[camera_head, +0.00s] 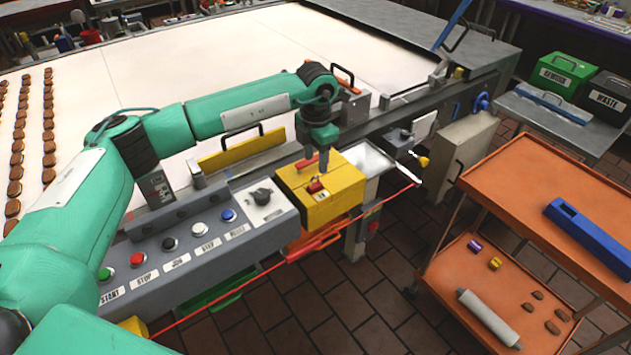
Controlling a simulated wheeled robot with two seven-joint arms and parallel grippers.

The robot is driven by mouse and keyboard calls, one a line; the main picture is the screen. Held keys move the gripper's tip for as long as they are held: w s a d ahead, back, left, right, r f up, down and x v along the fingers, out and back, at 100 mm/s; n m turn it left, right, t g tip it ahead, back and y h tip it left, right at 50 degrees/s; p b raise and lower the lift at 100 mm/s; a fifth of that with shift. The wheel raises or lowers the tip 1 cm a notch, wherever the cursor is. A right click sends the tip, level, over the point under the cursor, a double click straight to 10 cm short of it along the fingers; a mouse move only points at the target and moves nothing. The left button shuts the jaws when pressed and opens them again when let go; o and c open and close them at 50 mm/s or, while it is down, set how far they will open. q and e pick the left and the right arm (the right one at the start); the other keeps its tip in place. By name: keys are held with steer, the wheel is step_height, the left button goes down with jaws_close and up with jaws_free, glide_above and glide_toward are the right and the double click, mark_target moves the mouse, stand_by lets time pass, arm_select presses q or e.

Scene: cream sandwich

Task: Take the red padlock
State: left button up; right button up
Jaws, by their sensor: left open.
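The small red padlock (315,187) sits on the upper front of the yellow box (338,206), near its front edge. My left arm reaches in from the left, and its left gripper (322,167) points down just above the padlock. The gripper is open, and its fingertips are close over the box top. I cannot tell whether they touch the padlock. A red part (305,161) shows beside the fingers, partly hidden by them. My right gripper is out of view.
A grey control panel (190,243) with several buttons and a knob adjoins the box on the left. A red cable (290,285) runs along the front. An orange cart (520,190) stands at right. Tiled floor is clear between.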

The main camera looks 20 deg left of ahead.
mark_target(315, 176)
arm_select(q)
steer(key=shift+w+f, duration=0.2)
steer(key=shift+f, duration=1)
steer(key=shift+s+a+f+p, duration=0.1)
steer(key=shift+f+p, duration=0.75)
step_height(315, 176, down, 3)
steer(key=shift+r+p, duration=0.2)
steer(key=shift+p, duration=0.35)
steer(key=shift+f, duration=0.6)
jaws_close()
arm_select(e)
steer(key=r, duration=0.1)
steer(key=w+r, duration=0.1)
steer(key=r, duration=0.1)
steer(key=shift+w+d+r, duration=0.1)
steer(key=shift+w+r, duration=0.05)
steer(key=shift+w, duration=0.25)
